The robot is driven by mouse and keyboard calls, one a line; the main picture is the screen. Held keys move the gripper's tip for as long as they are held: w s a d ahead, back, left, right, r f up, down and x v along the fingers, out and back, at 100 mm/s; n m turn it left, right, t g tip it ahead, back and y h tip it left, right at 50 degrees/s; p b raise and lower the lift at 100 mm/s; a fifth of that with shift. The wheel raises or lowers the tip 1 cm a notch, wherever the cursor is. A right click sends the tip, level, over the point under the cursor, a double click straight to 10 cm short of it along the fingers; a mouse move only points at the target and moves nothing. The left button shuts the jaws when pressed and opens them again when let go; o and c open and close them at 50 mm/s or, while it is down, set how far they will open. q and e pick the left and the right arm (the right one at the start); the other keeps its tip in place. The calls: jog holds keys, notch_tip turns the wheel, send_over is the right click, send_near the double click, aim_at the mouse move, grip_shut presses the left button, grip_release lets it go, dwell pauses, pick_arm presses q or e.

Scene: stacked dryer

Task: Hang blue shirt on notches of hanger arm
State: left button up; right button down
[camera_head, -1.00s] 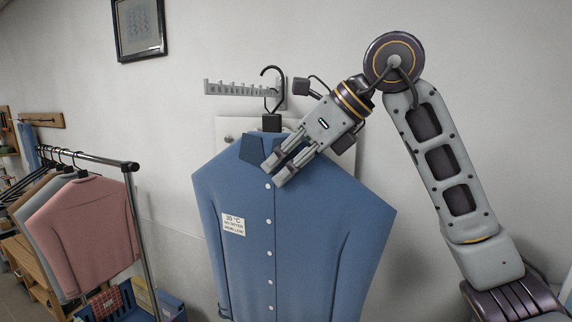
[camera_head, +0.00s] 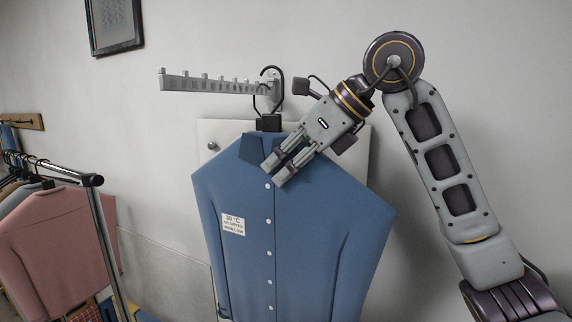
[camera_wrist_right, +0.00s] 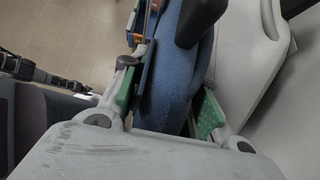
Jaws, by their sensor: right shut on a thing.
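The blue shirt (camera_head: 290,230) hangs upright on a hanger with a black hook (camera_head: 271,90) in the head view. My right gripper (camera_head: 274,175) is shut on the blue shirt near its collar. The right wrist view shows the blue cloth (camera_wrist_right: 178,75) between the green-padded fingers. The notched hanger arm (camera_head: 210,83) is a grey wall-mounted bar with its free end to the left. The hook overlaps the bar's right end near its wall mount in the picture; I cannot tell if they touch. My left gripper is not in view.
A clothes rack (camera_head: 105,240) with a pink garment (camera_head: 55,245) and others stands at the left. A pale wall panel (camera_head: 212,133) is behind the shirt. A framed picture (camera_head: 114,24) hangs at the upper left.

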aim_at(243, 166)
jog(key=shift+s+r, duration=0.1)
jog(key=shift+a, duration=0.25)
dwell(0.3)
jog(key=shift+w+a+p, duration=0.5)
jog(key=shift+a+p, duration=0.05)
jog(key=shift+a, duration=0.7)
jog(key=shift+w+a+p, duration=0.45)
jog(key=shift+a+p, duration=0.15)
jog(key=shift+a, duration=0.65)
jog(key=shift+w+a+p, duration=0.5)
jog(key=shift+a+p, duration=0.05)
jog(key=shift+a, duration=0.7)
jog(key=shift+w+a+f+b, duration=0.15)
jog(key=shift+a+f+b, duration=0.05)
jog(key=shift+f+b, duration=0.45)
jog(key=shift+f, duration=0.1)
jog(key=c, duration=1)
grip_release()
